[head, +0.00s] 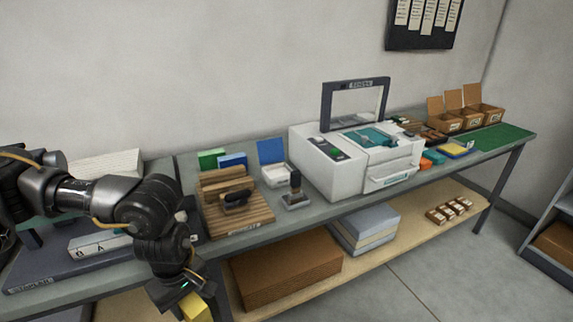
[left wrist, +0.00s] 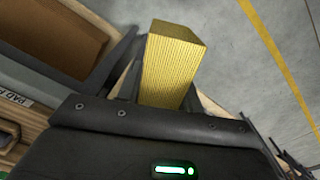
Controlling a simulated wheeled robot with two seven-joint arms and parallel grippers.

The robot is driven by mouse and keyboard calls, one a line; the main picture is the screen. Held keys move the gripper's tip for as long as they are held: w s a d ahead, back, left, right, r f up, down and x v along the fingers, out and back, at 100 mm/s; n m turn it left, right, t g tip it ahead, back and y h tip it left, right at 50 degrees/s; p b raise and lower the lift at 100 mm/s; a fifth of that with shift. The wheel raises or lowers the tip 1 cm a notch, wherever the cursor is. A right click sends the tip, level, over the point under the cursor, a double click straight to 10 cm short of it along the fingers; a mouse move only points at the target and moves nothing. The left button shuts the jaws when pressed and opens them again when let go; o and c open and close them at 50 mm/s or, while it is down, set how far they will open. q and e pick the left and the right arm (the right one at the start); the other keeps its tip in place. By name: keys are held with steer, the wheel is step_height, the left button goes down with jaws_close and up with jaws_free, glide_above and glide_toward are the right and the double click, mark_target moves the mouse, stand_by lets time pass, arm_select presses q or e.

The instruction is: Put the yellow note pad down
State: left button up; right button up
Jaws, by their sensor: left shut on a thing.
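The yellow note pad (head: 197,311) is a thick yellow block at the bottom edge of the head view, partly cut off. In the left wrist view the note pad (left wrist: 172,65) stands out between the fingers, with grey floor behind it. My left gripper (head: 188,303) is shut on it and holds it in front of the bench's near edge. The gripper body fills the bottom of the left wrist view. My right gripper is not in view.
A white machine (head: 350,160) stands mid-bench. Left of it are a ribbed wooden rack (head: 250,213) and a hand stamp (head: 296,192). Cardboard boxes (head: 490,112) stand at the far right. A brown box (head: 285,268) sits on the lower shelf.

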arm_select(q)
steer(key=w+d+r, duration=0.2)
steer(key=w+r, duration=0.1)
steer(key=r, duration=0.1)
steer(key=s+f, duration=0.4)
steer(key=f, duration=1)
steer(key=shift+a+f, duration=0.3)
steer(key=shift+f, duration=0.05)
